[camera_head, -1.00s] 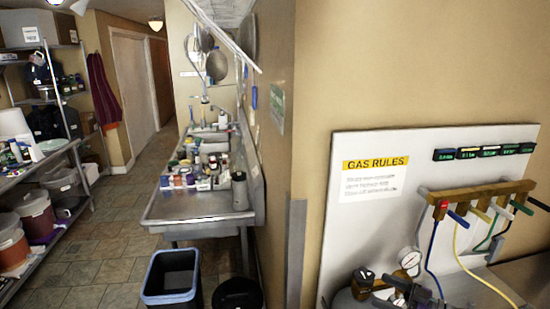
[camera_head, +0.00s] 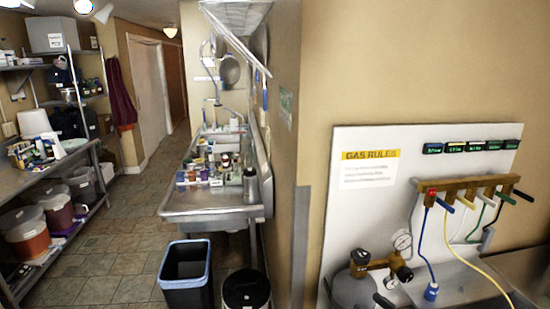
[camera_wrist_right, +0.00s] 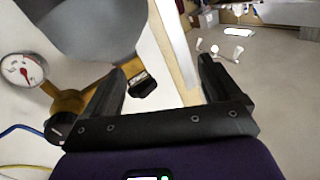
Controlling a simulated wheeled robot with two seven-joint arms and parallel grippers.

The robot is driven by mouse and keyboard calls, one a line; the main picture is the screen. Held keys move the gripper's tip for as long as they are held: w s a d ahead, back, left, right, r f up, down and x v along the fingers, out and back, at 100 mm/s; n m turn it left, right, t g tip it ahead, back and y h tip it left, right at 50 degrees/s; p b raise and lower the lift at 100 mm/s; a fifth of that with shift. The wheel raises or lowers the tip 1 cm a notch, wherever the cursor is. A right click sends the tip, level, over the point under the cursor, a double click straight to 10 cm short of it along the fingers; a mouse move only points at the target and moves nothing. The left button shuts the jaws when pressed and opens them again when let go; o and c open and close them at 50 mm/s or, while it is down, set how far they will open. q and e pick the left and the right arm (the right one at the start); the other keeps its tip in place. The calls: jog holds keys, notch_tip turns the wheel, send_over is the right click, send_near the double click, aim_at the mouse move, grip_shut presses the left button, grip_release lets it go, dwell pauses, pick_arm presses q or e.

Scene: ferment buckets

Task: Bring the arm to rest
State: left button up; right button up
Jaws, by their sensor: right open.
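My right gripper (camera_wrist_right: 163,82) shows in the right wrist view with its two dark fingers spread apart and nothing between them. Behind the fingers are a grey rounded tank (camera_wrist_right: 85,28), a round pressure gauge (camera_wrist_right: 18,70) and a brass regulator (camera_wrist_right: 68,103). The gripper looks apart from them, though the exact gap cannot be told. In the head view, only a small dark part at the bottom edge, near the regulator (camera_head: 378,264), may be my right gripper. My left gripper is in neither view.
A white gas board (camera_head: 350,220) carries a wooden hose rack (camera_head: 470,184) with coloured hoses on the right. A steel sink table (camera_head: 212,201), a blue-rimmed bin (camera_head: 186,277) and a black bin (camera_head: 246,290) stand mid-left. Shelves with buckets (camera_head: 26,233) line the left. The tiled aisle (camera_head: 118,258) is clear.

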jog(key=s+a+f+m+g+h, duration=0.2)
jog(key=s+a+f+m+h, duration=0.15)
jog(key=f, duration=0.55)
jog(key=s+a+f+m+g+h, duration=0.25)
jog(key=s+a+f, duration=0.2)
jog(key=f, duration=0.45)
jog(key=s+a+f+g, duration=0.3)
jog(key=s, duration=0.5)
jog(key=s+a+f+g, duration=0.3)
jog(key=s+a, duration=0.1)
jog(key=s, duration=0.4)
jog(key=s+a+f+m+g, duration=0.1)
jog(key=s+a+f+g, duration=0.1)
jog(key=s, duration=0.6)
jog(key=shift+s+a+f+g, duration=0.25)
jog(key=shift+a+f+g, duration=0.15)
jog(key=shift+a+g, duration=0.55)
jog(key=shift+w+d, duration=0.1)
